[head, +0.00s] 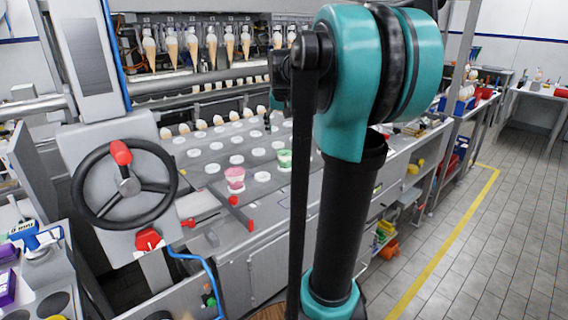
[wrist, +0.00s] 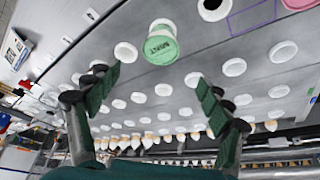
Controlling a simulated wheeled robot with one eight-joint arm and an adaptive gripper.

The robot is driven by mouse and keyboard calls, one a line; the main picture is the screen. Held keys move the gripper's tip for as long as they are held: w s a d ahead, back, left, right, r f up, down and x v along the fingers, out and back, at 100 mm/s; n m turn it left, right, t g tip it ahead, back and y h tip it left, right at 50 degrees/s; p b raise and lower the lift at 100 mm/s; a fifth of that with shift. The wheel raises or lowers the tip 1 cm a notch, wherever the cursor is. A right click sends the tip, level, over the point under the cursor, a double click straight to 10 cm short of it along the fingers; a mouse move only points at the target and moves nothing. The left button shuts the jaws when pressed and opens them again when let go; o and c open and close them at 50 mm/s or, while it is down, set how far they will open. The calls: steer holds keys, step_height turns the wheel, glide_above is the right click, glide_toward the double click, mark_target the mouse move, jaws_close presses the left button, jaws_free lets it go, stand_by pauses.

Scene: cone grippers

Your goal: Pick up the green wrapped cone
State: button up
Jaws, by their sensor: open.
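The green wrapped cone (wrist: 161,46) shows in the wrist view at the top middle, with its round, lettered green face toward the camera and a pale rim behind. In the head view the green wrapped cone (head: 284,157) sits in the grey plate, just left of my arm. My gripper (wrist: 158,77) is open and empty, its two green ridged fingers spread wide. The cone lies beyond the fingertips, roughly in line with the gap between them, and no finger touches it. In the head view my arm hides most of the gripper.
A pink wrapped cone (head: 235,178) stands left of the green one, nearer the plate's front edge. The grey plate (head: 262,198) holds rows of white round holders. Bare cones (head: 172,48) hang in a rack behind. A black steering wheel (head: 124,186) stands at the left.

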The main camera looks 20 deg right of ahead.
mark_target(285, 153)
steer(key=x, duration=0.7)
steer(key=shift+w+f, duration=0.1)
steer(key=shift+f, duration=0.05)
steer(key=shift+x, duration=2.95)
steer(key=shift+a, duration=0.15)
steer(key=c, duration=0.9)
